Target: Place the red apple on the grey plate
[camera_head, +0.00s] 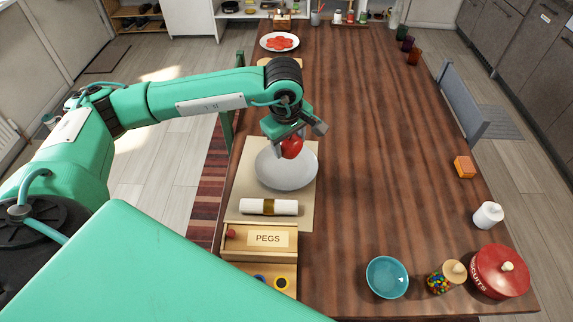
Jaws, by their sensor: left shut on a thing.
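The red apple (291,148) is held between the fingers of my left gripper (290,142), which is shut on it. The gripper points down over the upper part of the grey plate (285,174). The apple shows over the plate's far edge; I cannot tell whether it touches the plate. The plate lies on a beige placemat (305,206) on the wooden table and looks otherwise empty. My right gripper is not in view.
A rolled white napkin (268,207) and a box marked PEGS (262,239) lie nearer on the left. A blue bowl (387,277), a candy jar (445,279), a red biscuit tin (500,273) and an orange block (464,167) stand right. The table's middle is clear.

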